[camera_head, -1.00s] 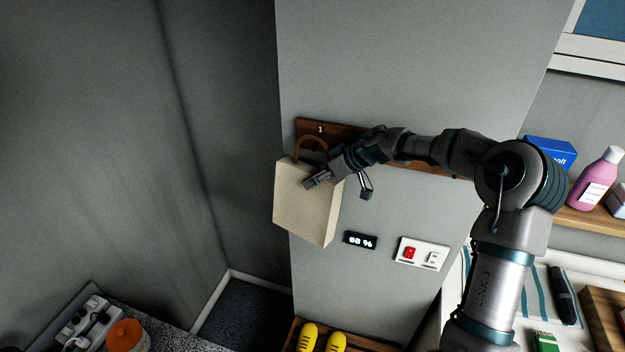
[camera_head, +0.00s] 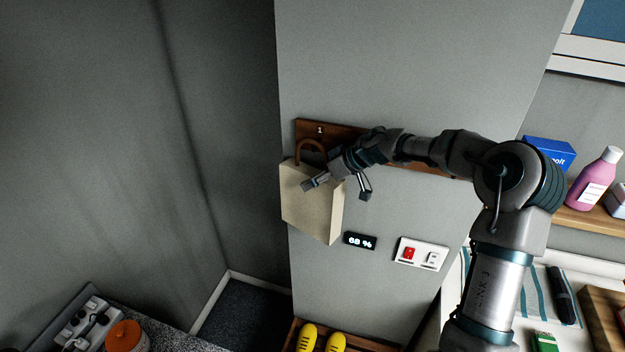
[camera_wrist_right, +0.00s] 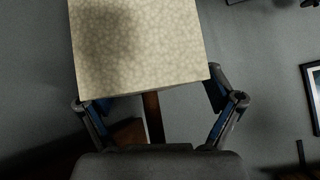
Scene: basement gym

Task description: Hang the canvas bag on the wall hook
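The cream canvas bag (camera_head: 311,205) is up against the grey wall, tilted a little. Its brown handle loop (camera_head: 309,146) stands up in front of the wooden hook board (camera_head: 340,130), just below the label "1". I cannot make out the hook, so I cannot tell whether the loop is over it. My right gripper (camera_head: 337,189) is at the bag's upper right, its two fingers spread apart. In the right wrist view the bag (camera_wrist_right: 140,50) fills the space beyond the spread fingers of the gripper (camera_wrist_right: 158,100). My left gripper is out of view.
A percent display (camera_head: 360,241) and a switch plate (camera_head: 421,254) are on the wall below right. Yellow shoes (camera_head: 320,338) stand below. A shelf at right holds a pink bottle (camera_head: 596,178) and a blue box (camera_head: 549,153). An orange-lidded jar (camera_head: 126,336) is at lower left.

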